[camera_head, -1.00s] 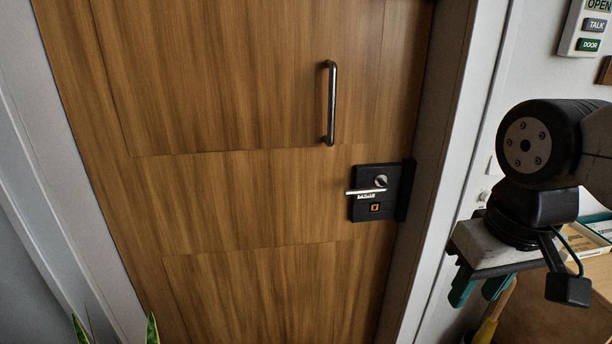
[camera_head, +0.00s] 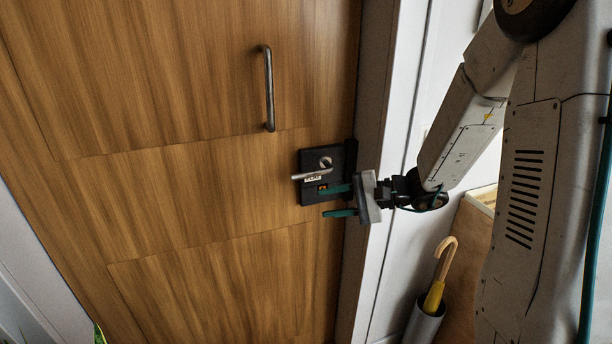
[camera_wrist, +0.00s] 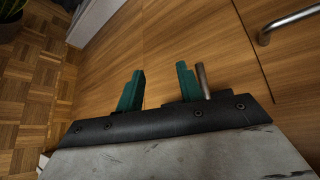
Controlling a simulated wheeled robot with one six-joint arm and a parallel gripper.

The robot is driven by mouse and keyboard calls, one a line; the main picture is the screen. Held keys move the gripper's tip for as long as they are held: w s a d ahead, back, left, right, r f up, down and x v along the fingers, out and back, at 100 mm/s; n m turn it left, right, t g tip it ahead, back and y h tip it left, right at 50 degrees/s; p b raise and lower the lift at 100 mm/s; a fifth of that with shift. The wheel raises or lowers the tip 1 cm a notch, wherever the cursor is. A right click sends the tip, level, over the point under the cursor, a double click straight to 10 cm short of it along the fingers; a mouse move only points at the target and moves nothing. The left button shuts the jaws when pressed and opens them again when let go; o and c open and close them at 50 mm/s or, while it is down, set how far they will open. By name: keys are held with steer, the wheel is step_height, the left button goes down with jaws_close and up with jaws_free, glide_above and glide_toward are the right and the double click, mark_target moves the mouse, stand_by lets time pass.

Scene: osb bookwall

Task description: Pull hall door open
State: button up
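The wood-grain hall door (camera_head: 190,190) looks shut in its frame. A dark lock plate (camera_head: 340,160) on its right side carries a short metal lever handle (camera_head: 312,175), roughly level. A vertical metal pull bar (camera_head: 268,90) is higher up, and it shows at the wrist view's upper right (camera_wrist: 285,22). My gripper (camera_head: 325,202) is at the lower part of the lock plate, just below the lever. Its two teal fingers are apart with nothing between them in the wrist view (camera_wrist: 158,76). A metal bar, seemingly the lever (camera_wrist: 203,80), lies outside the right finger; contact is unclear.
The white door frame (camera_head: 395,150) stands right behind my gripper. An umbrella (camera_head: 436,285) in a grey holder (camera_head: 422,325) stands below my arm, beside a wooden cabinet (camera_head: 462,255). Parquet floor (camera_wrist: 35,95) and a plant pot (camera_wrist: 10,28) show at left in the wrist view.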

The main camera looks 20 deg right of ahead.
mark_target(311, 176)
steer(key=w+t, duration=0.1)
steer(key=w, duration=0.1)
steer(key=w+d+r+t, duration=0.1)
steer(key=w+t, duration=0.1)
steer(key=w+d+r+t+h, duration=0.1)
steer(key=w, duration=0.1)
steer(key=shift+w+d+r+t, duration=0.15)
steer(key=shift+w+d+t, duration=0.05)
steer(key=shift+d+t, duration=0.1)
steer(key=x, duration=0.6)
steer(key=shift+w+a, duration=0.25)
steer(key=shift+a, duration=0.05)
jaws_close()
